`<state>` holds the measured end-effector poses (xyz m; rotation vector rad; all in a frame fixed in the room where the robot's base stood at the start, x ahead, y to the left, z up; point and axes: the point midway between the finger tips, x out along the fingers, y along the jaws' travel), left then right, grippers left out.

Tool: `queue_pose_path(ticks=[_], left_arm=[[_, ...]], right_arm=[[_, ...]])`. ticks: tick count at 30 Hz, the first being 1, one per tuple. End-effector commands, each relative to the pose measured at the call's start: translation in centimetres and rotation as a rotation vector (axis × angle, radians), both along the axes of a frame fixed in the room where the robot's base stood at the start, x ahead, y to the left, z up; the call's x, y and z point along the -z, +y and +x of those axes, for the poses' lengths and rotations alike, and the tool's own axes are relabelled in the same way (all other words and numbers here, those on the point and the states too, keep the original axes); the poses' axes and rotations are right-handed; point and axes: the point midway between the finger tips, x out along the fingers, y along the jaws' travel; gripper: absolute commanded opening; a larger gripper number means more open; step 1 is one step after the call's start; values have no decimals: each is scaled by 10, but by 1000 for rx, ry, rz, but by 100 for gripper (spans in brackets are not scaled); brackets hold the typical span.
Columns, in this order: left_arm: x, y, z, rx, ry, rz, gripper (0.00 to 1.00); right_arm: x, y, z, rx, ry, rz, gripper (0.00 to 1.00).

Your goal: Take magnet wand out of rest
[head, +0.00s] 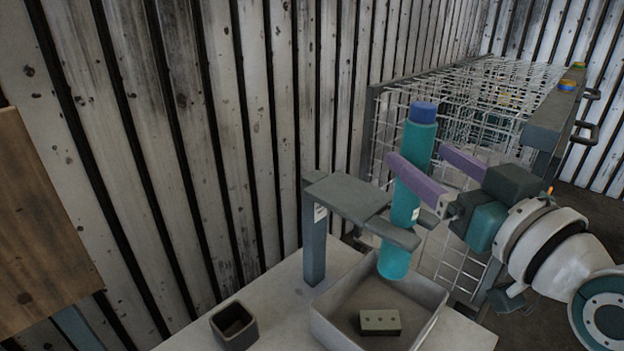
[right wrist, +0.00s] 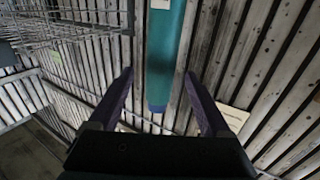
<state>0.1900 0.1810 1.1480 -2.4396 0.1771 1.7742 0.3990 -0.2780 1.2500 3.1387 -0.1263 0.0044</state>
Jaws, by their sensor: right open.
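The magnet wand (head: 408,205) is a teal cylinder with a blue top end and a small pale label. It stands nearly upright in the rest (head: 350,194), a grey post with a forked arm, and its lower end hangs below the fork. My right gripper (head: 421,157) is open, its purple fingers reaching in from the right at the wand's upper part, above the fork. In the right wrist view the wand (right wrist: 164,60) lies between the two spread fingers; I cannot tell whether either touches it. My left gripper is not in view.
A shallow grey tray (head: 434,292) below the wand holds a small block (head: 380,321) with holes. A dark square cup (head: 234,326) stands on the pale table (head: 283,296) to the left. A wire mesh cage (head: 460,95) is behind, and a brown panel (head: 40,225) at far left.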

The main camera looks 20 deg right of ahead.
Motion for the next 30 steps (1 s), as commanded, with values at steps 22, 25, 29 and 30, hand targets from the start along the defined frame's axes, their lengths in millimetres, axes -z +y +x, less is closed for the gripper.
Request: queue_pose_path(ticks=[22, 25, 29, 30], left_arm=[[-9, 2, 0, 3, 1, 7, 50], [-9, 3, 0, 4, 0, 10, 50], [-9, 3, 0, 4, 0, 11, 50], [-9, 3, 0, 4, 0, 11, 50]], right_arm=[[4, -5, 62, -2, 3, 0, 82], [4, -5, 62, -2, 3, 0, 81], [4, -5, 62, -2, 3, 0, 66], [4, -5, 62, -2, 3, 0, 62]])
